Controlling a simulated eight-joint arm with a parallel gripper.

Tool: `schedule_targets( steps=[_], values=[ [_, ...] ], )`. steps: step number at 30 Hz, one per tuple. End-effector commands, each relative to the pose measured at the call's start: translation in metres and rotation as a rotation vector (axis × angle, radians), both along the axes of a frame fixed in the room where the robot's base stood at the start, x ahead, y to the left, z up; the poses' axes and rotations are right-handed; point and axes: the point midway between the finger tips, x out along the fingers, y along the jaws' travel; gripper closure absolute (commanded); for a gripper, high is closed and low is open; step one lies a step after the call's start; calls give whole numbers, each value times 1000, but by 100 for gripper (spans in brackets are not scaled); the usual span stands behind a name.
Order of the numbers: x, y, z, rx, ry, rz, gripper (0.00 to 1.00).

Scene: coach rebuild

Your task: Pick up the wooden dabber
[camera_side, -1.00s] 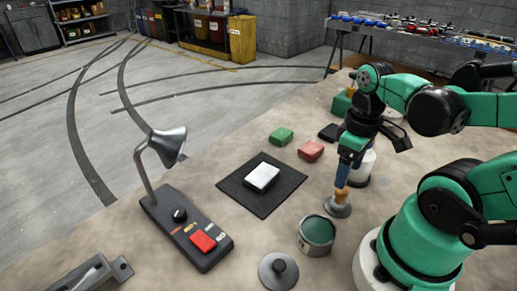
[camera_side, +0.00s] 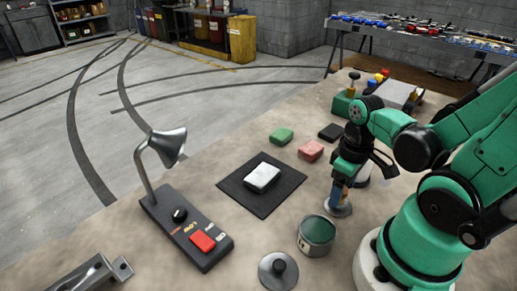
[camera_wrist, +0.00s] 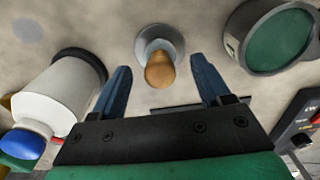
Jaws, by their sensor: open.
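The wooden dabber (camera_side: 339,211) stands upright on the bench in the side view, its round grey base showing and most of its handle hidden by my gripper. In the wrist view the dabber (camera_wrist: 160,73) shows its tan wooden knob above the grey base. My gripper (camera_side: 339,190) points down over it, with its blue fingers low around the handle. In the wrist view my gripper (camera_wrist: 161,76) is open, one finger on each side of the knob, with visible gaps on both sides.
An open tin with green contents (camera_side: 318,231) stands close in front of the dabber, its lid (camera_side: 278,271) nearby. A white container (camera_wrist: 62,92) stands on the other side. A black mat (camera_side: 237,184) with a pale block lies left. Red (camera_side: 311,151) and green blocks (camera_side: 281,136) lie behind.

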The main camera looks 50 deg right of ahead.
Motion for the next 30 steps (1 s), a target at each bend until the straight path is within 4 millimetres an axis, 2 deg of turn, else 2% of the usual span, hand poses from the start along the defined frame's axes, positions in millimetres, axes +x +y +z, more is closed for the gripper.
schedule_targets(
  steps=[4,5,12,30],
  values=[
    [0,0,0,0,0,0,30],
    [0,0,0,0,0,0,32],
    [0,0,0,0,0,0,100],
    [1,0,7,0,0,0,100]
  ],
)
